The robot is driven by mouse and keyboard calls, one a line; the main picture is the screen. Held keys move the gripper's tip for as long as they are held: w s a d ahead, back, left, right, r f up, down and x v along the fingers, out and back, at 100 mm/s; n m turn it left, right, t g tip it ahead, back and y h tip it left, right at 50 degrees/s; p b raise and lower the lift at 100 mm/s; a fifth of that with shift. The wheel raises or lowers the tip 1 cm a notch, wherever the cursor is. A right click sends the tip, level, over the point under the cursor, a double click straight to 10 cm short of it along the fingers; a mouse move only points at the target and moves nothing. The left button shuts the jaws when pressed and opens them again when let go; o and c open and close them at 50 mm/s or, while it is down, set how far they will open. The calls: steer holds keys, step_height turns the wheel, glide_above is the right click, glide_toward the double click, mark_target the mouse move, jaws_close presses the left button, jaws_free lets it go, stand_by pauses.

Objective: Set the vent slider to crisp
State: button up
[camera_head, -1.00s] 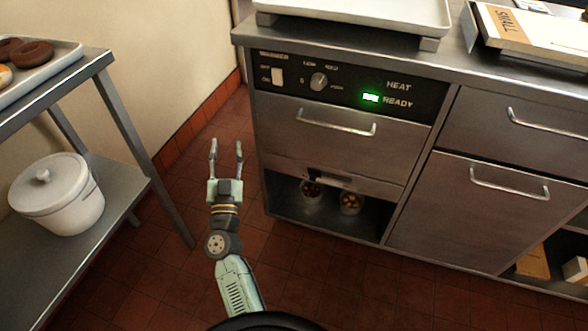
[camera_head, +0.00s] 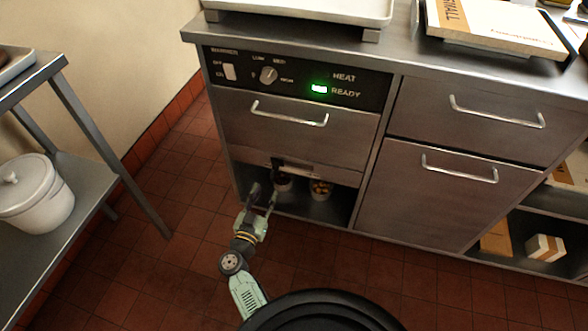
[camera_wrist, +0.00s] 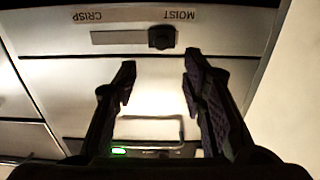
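The vent slider is a small black knob (camera_wrist: 162,38) on a pale strip (camera_wrist: 118,38) below the warmer drawer. In the wrist view, where the lettering is upside down, the knob sits at the MOIST end on the right, with CRISP at the left end. In the head view the strip (camera_head: 312,170) is small and its lettering cannot be read. My gripper (camera_head: 263,193) is open and empty, low in front of the cabinet's left part. In the wrist view my gripper's fingers (camera_wrist: 159,70) point toward the strip, with the knob beyond and between the tips, apparently untouched.
The warmer drawer (camera_head: 292,128) has a bar handle (camera_head: 290,113). Above it are a dial (camera_head: 268,75), a switch (camera_head: 229,71) and a lit green READY light (camera_head: 319,89). Cups (camera_head: 320,188) stand in the opening below. A shelf with a white pot (camera_head: 35,195) is at left; floor between is clear.

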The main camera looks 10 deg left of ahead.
mark_target(275, 168)
steer(key=w, duration=1)
steer(key=shift+w+d+b, duration=0.1)
steer(key=shift+w+b, duration=0.1)
steer(key=shift+b, duration=0.2)
jaws_close()
